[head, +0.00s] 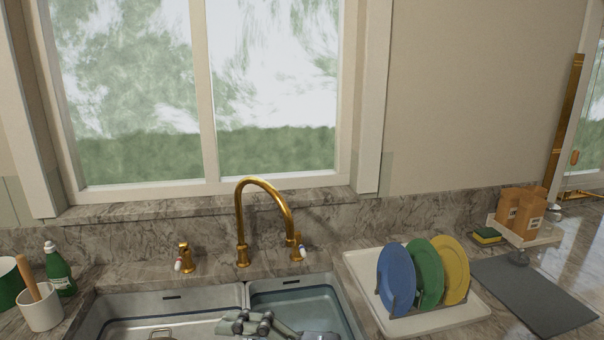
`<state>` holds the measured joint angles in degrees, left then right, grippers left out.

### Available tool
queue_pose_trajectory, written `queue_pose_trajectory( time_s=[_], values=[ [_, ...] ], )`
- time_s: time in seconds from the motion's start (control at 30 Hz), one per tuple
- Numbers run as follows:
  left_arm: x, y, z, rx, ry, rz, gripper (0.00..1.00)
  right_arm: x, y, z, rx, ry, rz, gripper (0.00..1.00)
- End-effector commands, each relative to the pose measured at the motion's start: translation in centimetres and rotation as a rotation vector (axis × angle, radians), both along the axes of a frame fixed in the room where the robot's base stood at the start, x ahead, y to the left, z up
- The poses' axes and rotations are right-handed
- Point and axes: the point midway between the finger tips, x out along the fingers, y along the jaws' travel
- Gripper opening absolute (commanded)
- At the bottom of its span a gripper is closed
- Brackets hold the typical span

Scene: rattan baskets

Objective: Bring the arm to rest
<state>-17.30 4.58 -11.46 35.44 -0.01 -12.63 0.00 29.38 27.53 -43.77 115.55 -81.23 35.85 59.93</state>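A grey gripper (250,322) shows at the bottom centre of the head view, over the divider and right basin of the sink. Its arm link runs off toward the lower right, so I take it as my right one. It is small and partly cut off by the picture edge. I cannot tell whether its fingers are open or shut, and I see nothing held in it. My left gripper is not in view.
A double sink (200,299) has a gold faucet (265,183) behind it. A white rack (365,270) holds blue, green and yellow plates at the right. A cup (42,311) and a green bottle (58,272) stand left. A dark mat (530,290) lies far right.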

Motion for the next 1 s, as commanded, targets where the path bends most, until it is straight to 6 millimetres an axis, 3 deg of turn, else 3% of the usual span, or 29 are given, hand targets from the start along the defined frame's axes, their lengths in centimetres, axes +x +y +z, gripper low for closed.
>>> queue_pose_trajectory(
  time_s=[0.1, 0.2, 0.37, 0.47, 0.57, 0.67, 0.83, 0.9, 1.0],
  values=[
    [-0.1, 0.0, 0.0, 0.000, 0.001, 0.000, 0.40, 1.4, -1.5, 4.6, 0.270, 0.063, -0.141, 0.77],
    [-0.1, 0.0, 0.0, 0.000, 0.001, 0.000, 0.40, 3.6, -4.4, 7.0, 0.457, 0.133, -0.299, 0.77],
    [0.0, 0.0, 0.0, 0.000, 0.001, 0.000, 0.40, 7.5, -11.0, 7.1, 0.673, 0.290, -0.604, 0.77],
    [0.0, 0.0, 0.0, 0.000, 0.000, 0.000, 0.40, 9.4, -15.6, 4.6, 0.749, 0.413, -0.814, 0.77],
    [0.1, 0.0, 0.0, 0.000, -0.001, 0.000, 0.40, 10.3, -20.0, 0.6, 0.775, 0.558, -1.026, 0.77],
    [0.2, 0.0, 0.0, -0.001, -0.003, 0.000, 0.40, 9.8, -23.9, -4.7, 0.753, 0.722, -1.232, 0.77],
    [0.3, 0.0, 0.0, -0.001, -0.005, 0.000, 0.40, 5.4, -28.7, -14.7, 0.602, 1.036, -1.535, 0.77],
    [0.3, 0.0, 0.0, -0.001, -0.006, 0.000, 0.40, 2.4, -29.8, -18.5, 0.505, 1.171, -1.629, 0.77],
    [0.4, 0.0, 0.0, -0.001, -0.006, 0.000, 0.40, -2.1, -30.5, -22.7, 0.357, 1.342, -1.718, 0.77]
  ],
)
